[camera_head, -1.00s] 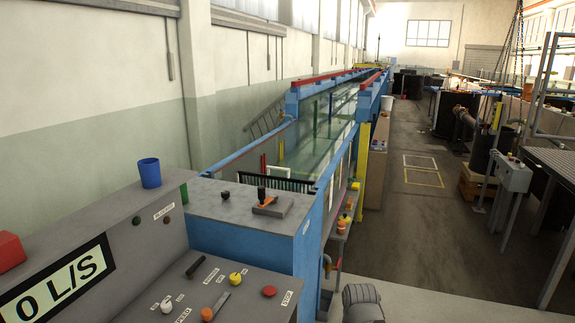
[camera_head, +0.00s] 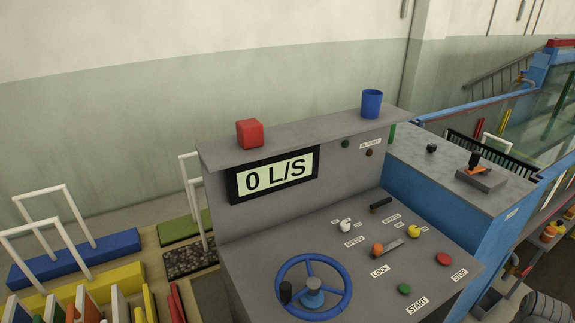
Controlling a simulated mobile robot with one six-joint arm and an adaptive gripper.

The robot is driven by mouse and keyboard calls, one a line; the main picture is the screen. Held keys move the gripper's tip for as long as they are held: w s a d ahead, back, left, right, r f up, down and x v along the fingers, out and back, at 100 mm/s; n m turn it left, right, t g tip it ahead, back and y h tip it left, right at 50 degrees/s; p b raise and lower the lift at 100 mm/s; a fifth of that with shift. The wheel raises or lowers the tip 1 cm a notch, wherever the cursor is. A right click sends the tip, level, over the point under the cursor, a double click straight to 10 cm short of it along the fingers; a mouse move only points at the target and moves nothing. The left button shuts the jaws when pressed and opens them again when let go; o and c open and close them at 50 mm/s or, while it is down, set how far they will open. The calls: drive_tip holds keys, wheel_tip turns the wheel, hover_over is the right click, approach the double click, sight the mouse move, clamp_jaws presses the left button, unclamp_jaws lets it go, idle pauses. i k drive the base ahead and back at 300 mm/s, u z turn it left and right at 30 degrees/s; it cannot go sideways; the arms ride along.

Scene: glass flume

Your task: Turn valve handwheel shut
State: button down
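The blue valve handwheel (camera_head: 337,305) lies on the sloping grey console panel (camera_head: 345,262), at the bottom middle of the view. It has a blue hub and a black knob (camera_head: 286,291) on the left of its rim. The console's display (camera_head: 274,175) reads "0 L/S". My gripper does not clearly show in this view, so its position relative to the wheel is hidden. A grey rounded part at the bottom right corner (camera_head: 545,307) may be part of my arm.
Right of the wheel are a green START button (camera_head: 404,289), a red STOP button (camera_head: 443,259), an orange knob (camera_head: 377,249) and a yellow knob (camera_head: 414,231). A red block (camera_head: 249,133) and blue cup (camera_head: 371,103) stand on the console's top ledge. Colored blocks lie at left.

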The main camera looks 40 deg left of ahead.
sight(283, 290)
drive_tip(key=u, duration=1.2)
